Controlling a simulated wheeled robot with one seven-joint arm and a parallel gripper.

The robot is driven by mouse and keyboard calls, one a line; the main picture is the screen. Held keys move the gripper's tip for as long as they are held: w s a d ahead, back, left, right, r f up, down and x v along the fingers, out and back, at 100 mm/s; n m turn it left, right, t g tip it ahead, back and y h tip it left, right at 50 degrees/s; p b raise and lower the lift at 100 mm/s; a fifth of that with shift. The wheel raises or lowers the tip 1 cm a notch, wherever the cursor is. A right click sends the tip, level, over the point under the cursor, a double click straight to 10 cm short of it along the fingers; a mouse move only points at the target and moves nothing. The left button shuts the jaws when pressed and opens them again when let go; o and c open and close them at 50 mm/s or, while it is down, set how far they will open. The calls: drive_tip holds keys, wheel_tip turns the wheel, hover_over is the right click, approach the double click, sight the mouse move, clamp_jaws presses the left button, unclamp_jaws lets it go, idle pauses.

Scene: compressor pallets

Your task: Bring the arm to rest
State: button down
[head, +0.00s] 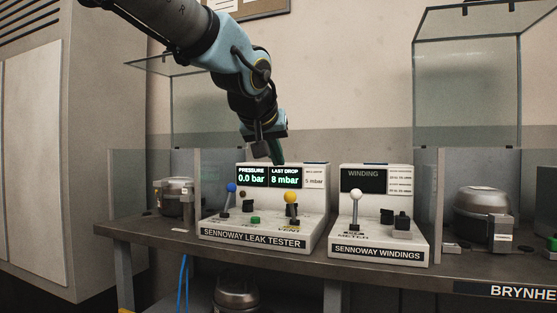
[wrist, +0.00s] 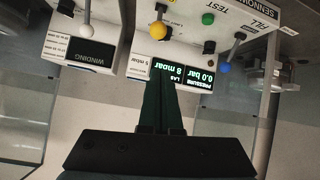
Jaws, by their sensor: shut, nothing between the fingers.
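My gripper (head: 276,152) hangs from my arm just above and in front of the top of the leak tester (head: 265,240), near its display. Its dark green fingers also show in the wrist view (wrist: 161,92), shut together and empty. The leak tester's display reads pressure 0.0 bar and last drop 8 mbar. The tester has a blue-knobbed lever (head: 231,188), a yellow-knobbed lever (head: 292,197) and a green button (head: 255,220). I cannot tell from these views whether the fingertips touch the tester's housing.
The windings tester (head: 380,252), with a white-knobbed lever (head: 355,194) and a dark display, stands to the right on the bench (head: 150,237). Compressors stand at the left (head: 174,205) and right (head: 484,213) by clear glass guards (head: 482,90). Another compressor (head: 237,294) sits below the bench.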

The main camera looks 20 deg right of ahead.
idle(0.3)
drive_tip(key=w+a+f+n+g+y, duration=0.1)
drive_tip(key=w+a+f+y, duration=0.1)
drive_tip(key=a+f, duration=0.6)
drive_tip(key=w+a+f+n+g+y, duration=0.1)
drive_tip(key=w+a+f+y, duration=0.2)
drive_tip(key=a+f, duration=0.6)
drive_tip(key=s+a+f+n+g+y, duration=0.15)
drive_tip(key=s+a+f, duration=0.25)
drive_tip(key=a+f, duration=0.4)
drive_tip(key=s+a+f+n+g, duration=0.25)
drive_tip(key=s+a+f, duration=0.3)
drive_tip(key=f, duration=0.35)
wheel_tip(320, 180, up, 23)
drive_tip(key=m+g+p, duration=0.1)
drive_tip(key=p, duration=2.2)
drive_tip(key=shift+a, duration=0.4)
